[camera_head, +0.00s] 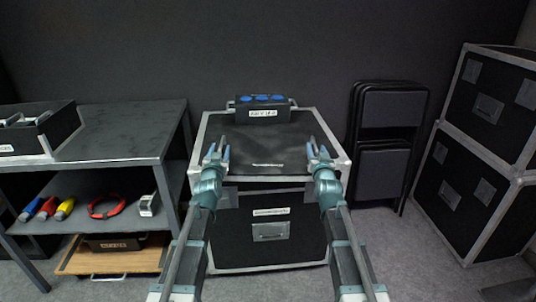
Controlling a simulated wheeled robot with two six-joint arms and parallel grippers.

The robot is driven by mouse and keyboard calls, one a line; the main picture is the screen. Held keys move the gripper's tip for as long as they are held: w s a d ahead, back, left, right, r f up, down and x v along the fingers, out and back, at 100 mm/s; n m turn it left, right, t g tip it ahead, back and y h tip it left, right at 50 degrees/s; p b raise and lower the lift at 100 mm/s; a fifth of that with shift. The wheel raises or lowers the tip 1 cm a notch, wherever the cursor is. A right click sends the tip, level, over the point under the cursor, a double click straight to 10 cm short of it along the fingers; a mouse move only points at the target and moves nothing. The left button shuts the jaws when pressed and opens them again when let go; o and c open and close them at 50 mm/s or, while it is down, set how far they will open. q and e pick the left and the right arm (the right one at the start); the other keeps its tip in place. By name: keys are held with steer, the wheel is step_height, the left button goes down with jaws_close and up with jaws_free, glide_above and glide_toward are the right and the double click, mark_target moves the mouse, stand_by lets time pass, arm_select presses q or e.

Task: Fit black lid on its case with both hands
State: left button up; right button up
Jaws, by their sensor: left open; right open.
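The black case (270,250) with silver edges stands on the floor in the middle, with a label and a handle plate on its front. A black top panel with a silver rim, which looks like the lid (265,140), lies over it and carries a small label near its front edge. I cannot tell whether it is fully seated. My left gripper (216,152) is open at the left side of the lid. My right gripper (318,152) is open at its right side. Both appear empty; contact with the lid cannot be told.
A box with blue round tops (263,108) sits at the lid's back edge. A grey shelf table (125,130) with a black tray (60,130) stands left. Folded chairs (385,150) and stacked cases (480,140) stand right. Some floor is clear right of the case.

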arm_select(q)
steer(key=shift+w, duration=0.4)
arm_select(e)
steer(key=shift+w, duration=0.4)
arm_select(q)
jaws_close()
arm_select(e)
jaws_close()
stand_by(0.6)
